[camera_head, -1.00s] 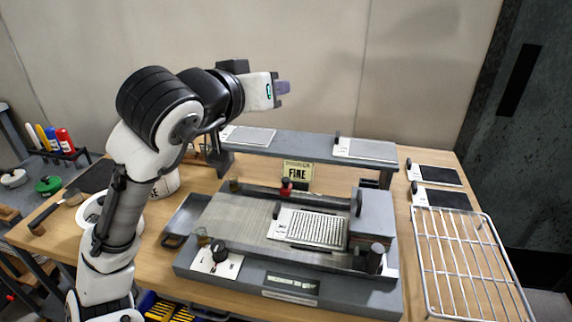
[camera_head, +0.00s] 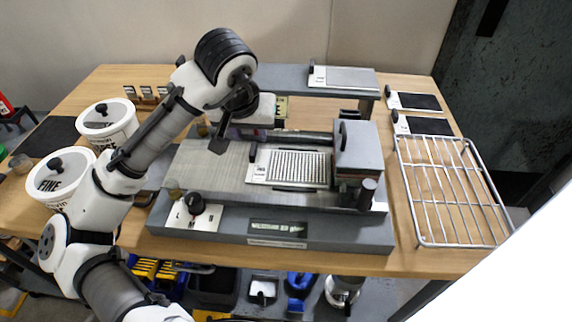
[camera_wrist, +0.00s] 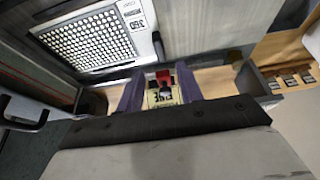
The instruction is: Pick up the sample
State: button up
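No object is labelled as a sample. A small red-topped piece (camera_wrist: 164,78) shows between my fingertips in the wrist view, in front of a yellow sign (camera_wrist: 163,96); whether it is the sample I cannot tell. In the head view my gripper hides it. My gripper (camera_wrist: 159,92) has its two purple fingers apart, with no visible contact on the piece. In the head view my gripper (camera_head: 236,131) is low over the back of the grey machine (camera_head: 205,165). A white perforated plate marked 360 (camera_wrist: 97,40) lies on the machine bed, also visible in the head view (camera_head: 300,166).
A grey raised shelf (camera_head: 290,84) with a plate (camera_head: 343,77) spans behind the machine. A grey block (camera_head: 357,150) stands at the bed's right. A wire rack (camera_head: 452,190) lies at the right. White tubs (camera_head: 107,122) stand left.

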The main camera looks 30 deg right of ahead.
aim_at(253, 147)
jog(key=shift+x, duration=2.75)
jog(key=shift+s+a, duration=0.1)
jog(key=shift+a, duration=0.05)
grip_shut()
